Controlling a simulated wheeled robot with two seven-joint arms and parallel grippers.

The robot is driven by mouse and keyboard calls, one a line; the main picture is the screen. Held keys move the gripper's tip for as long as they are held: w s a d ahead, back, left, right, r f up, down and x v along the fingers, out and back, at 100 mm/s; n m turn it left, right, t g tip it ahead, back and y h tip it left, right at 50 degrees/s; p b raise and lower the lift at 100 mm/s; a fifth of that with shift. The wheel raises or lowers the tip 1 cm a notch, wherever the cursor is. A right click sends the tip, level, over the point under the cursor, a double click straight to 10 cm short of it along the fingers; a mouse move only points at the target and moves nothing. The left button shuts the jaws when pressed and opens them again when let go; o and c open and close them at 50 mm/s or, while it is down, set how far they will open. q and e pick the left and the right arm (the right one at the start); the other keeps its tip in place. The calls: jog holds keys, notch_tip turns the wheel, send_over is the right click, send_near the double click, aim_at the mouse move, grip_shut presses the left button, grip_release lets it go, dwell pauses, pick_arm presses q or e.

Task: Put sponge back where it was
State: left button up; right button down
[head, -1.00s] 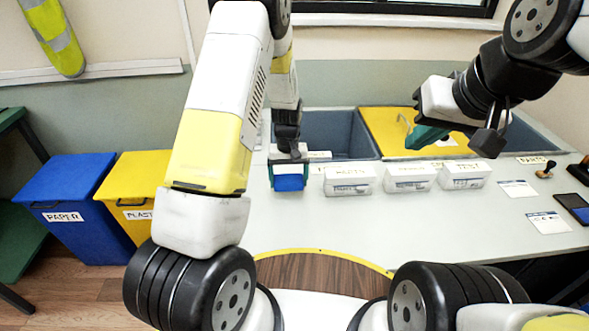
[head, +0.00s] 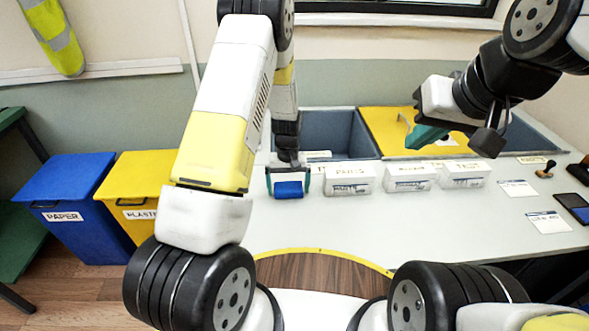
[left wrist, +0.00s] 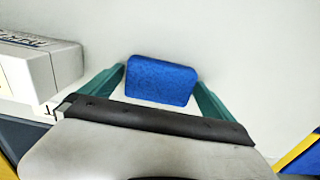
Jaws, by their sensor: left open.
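The blue sponge (head: 289,189) is on the grey-white worktop, left of the row of white boxes. My left gripper (head: 288,184) is around it, with one teal finger on each side. In the left wrist view the sponge (left wrist: 160,80) lies between the teal fingers (left wrist: 160,92), which are spread. Contact between fingers and sponge is hard to judge. My right gripper (head: 428,136) is raised at the right above the yellow bin lid, with teal fingers partly visible; its opening is unclear.
White labelled boxes (head: 350,179) stand right of the sponge; one white box (left wrist: 40,65) is near the left finger in the left wrist view. A grey bin (head: 340,130) is behind. Labelled cards (head: 548,222) lie at right. The worktop in front is clear.

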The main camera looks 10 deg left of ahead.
pick_arm(q)
notch_tip(320, 180, up, 12)
notch_tip(320, 180, up, 11)
jog(key=t+h, duration=0.1)
send_over(288, 186)
jog(key=s, duration=0.4)
jog(key=s+a+r+m+t, duration=0.1)
jog(key=s+r+t, duration=0.1)
jog(key=s+r, duration=0.5)
jog(key=s+a+r+m+t+h, duration=0.1)
jog(key=s+r+m+t, duration=0.1)
jog(key=s+r, duration=0.6)
jog(key=shift+s+a+t, duration=0.15)
jog(key=shift+s+t, duration=0.45)
jog(key=shift+s, duration=2.5)
